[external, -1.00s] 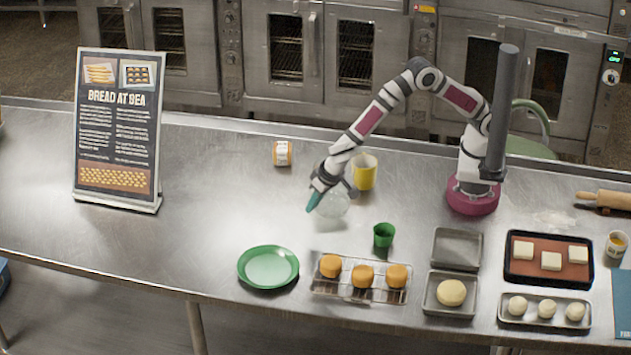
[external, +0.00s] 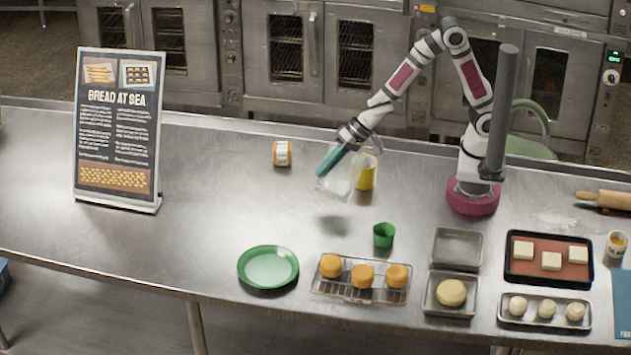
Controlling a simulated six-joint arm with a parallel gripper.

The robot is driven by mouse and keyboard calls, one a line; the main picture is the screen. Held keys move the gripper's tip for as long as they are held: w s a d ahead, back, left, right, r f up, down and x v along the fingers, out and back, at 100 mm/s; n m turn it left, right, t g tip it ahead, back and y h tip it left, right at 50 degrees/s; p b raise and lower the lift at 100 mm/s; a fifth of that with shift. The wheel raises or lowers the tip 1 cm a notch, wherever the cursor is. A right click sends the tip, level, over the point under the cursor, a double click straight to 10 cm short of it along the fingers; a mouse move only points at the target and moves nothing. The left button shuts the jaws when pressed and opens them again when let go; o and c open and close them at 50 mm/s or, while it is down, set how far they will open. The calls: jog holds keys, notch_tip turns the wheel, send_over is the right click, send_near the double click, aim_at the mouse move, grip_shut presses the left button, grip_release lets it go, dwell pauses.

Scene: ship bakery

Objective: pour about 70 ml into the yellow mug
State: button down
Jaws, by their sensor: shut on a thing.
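The yellow mug (external: 366,178) stands on the steel counter, left of my arm's base. Its upper part is partly hidden behind my gripper and the clear vessel. My gripper (external: 326,170), with teal fingers, is shut on a clear, see-through vessel (external: 337,187). The vessel hangs above the counter, just left of and in front of the mug in the picture, with its shadow on the counter below. It looks slightly tilted. I cannot tell how much liquid is in it.
A small white-and-orange jar (external: 282,153) stands to the left. A green cup (external: 383,235), a green plate (external: 268,267) and a wire rack (external: 340,292) with orange buns are in front. A sign (external: 118,130) stands far left. The counter between sign and jar is clear.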

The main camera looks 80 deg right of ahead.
jog(key=shift+s+d+r+m+t+y, duration=0.3)
jog(key=shift+d+r+y, duration=0.3)
jog(key=shift+r, duration=0.4)
jog(key=shift+s+d+r+m+t+y, duration=0.15)
jog(key=shift+d+r+t+y, duration=0.3)
jog(key=shift+r, duration=0.6)
jog(key=shift+s+d+r+m+t+y, duration=0.15)
jog(key=shift+s+d+r+t+y, duration=0.1)
jog(key=shift+d+r+y, duration=0.6)
jog(key=shift+s+r, duration=0.1)
jog(key=shift+r, duration=0.4)
jog(key=shift+s+d+r+t+y, duration=0.25)
jog(key=shift+d+r+t+y, duration=0.25)
jog(key=shift+d, duration=0.05)
jog(key=shift+r, duration=0.1)
jog(key=shift+s+d+r+m+y, duration=0.25)
jog(key=shift+d+r+m+y, duration=0.05)
jog(key=shift+d, duration=0.4)
jog(key=shift+w+r+t, duration=0.1)
jog(key=shift+r+t, duration=0.05)
jog(key=shift+t, duration=0.15)
jog(key=shift+s+d+r+y, duration=0.2)
jog(key=shift+d+r+y, duration=0.15)
jog(key=shift+d+y, duration=0.05)
